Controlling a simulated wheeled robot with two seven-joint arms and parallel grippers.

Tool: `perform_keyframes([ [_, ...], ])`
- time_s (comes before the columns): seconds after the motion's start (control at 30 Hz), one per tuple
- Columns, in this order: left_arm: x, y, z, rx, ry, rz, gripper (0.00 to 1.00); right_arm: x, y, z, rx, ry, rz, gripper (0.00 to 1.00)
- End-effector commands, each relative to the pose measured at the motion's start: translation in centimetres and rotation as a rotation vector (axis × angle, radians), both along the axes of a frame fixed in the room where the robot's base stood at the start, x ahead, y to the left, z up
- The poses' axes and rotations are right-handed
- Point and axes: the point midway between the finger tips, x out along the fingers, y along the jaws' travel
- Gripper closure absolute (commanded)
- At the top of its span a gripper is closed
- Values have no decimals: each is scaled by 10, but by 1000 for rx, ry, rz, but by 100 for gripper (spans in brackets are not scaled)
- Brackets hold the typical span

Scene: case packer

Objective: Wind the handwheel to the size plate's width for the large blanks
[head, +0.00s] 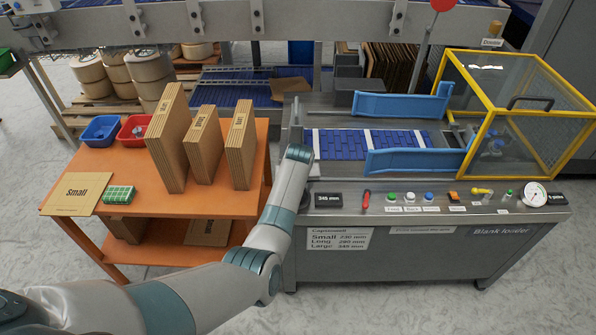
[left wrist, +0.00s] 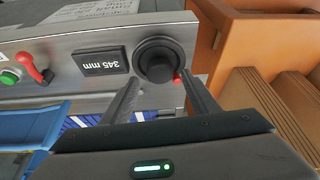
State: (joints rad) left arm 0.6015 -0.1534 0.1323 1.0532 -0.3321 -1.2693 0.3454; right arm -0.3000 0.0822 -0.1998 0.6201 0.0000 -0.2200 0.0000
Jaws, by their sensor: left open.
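The black handwheel (left wrist: 158,58) with a small red knob (left wrist: 178,77) shows in the left wrist view, on the machine's front panel. My left gripper (left wrist: 158,78) is open, with one finger on each side of the wheel's lower part. I cannot tell whether the fingers touch it. In the head view my arm hides the wheel. The display (head: 328,199) beside it reads 345 mm, and it also shows upside down in the left wrist view (left wrist: 102,61). The size plate (head: 338,239) lists Small 230, Long 280 and Large 345 mm. My right gripper is not in view.
An orange table (head: 225,213) with upright stacks of cardboard blanks (head: 205,145) stands close to the left of the loader. Blue guide rails (head: 403,106) and a yellow-framed guard (head: 520,110) sit on the loader. Buttons and a red-handled switch (head: 366,199) line the panel right of the display.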

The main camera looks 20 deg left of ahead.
Motion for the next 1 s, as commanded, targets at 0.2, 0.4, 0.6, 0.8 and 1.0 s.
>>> perform_keyframes([
  [0.2, -10, -5, 27, -1, -4, 0, 45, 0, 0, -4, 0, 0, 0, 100],
  [0.4, -21, -9, 54, -1, -4, 0, 45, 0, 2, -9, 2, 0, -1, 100],
  [0.6, -34, -14, 86, -2, -4, 0, 45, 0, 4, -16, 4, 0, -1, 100],
  [0.8, -45, -18, 117, -2, -5, 0, 45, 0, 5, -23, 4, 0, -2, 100],
  [1.0, -51, -21, 134, -1, -3, -1, 45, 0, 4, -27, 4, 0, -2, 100],
])
